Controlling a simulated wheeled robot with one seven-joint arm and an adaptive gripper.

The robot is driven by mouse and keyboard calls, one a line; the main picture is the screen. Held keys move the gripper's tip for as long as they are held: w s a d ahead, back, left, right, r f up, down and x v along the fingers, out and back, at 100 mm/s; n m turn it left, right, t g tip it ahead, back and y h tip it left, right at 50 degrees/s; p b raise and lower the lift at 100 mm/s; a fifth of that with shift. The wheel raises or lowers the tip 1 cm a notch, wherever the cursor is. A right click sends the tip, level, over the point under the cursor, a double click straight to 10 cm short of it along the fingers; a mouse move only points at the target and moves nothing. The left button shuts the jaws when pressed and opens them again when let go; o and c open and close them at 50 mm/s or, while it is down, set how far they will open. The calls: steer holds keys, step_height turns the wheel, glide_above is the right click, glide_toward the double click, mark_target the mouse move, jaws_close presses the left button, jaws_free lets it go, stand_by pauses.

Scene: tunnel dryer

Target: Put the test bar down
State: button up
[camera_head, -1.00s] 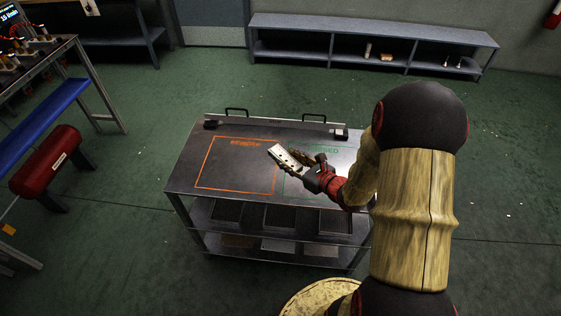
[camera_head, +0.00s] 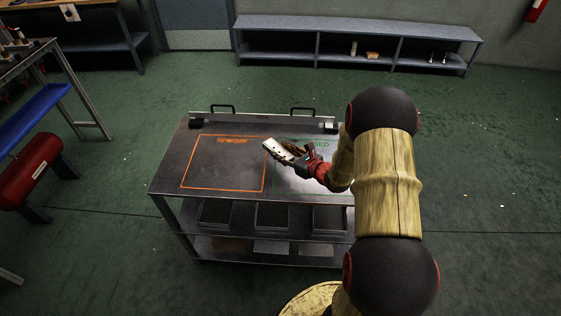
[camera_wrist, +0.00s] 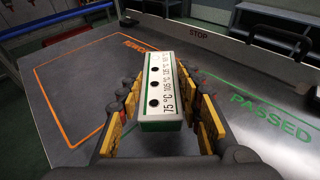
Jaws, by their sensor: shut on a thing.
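The test bar (camera_wrist: 160,85) is a white block with a green lower edge, a row of dark holes and printed temperatures such as 75 °C. It also shows in the head view (camera_head: 277,150). My gripper (camera_wrist: 162,118) is shut on the bar, with yellow-faced fingers on both of its sides; the head view shows it too (camera_head: 296,155). The bar is held above the dark cart top (camera_head: 172,172), near the line between the orange rework outline (camera_head: 264,175) and the green PASSED area (camera_wrist: 270,118). The gap below it cannot be judged exactly.
The cart has a raised back edge marked STOP (camera_wrist: 225,45) and two black handles (camera_head: 222,108). Black trays (camera_head: 272,215) sit on its shelf. A blue-grey shelf unit (camera_head: 358,40) stands at the back wall. A red cylinder (camera_head: 28,165) is at left. Both outlined areas look largely clear.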

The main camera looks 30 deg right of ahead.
steer(key=shift+w+d+f, duration=0.1)
steer(key=shift+w+f, duration=0.55)
steer(key=shift+f, duration=0.1)
steer(key=shift+w+d+f+b, duration=0.15)
steer(key=shift+f+b, duration=0.3)
steer(key=shift+f, duration=0.45)
steer(key=shift+w+a+f+b, duration=0.15)
steer(key=shift+f+b, duration=0.25)
steer(key=shift+f, duration=0.45)
steer(key=shift+d, duration=0.1)
steer(key=shift+f, duration=0.2)
steer(key=o, duration=1.2)
steer(key=shift+o, duration=0.7)
steer(key=shift+r, duration=0.15)
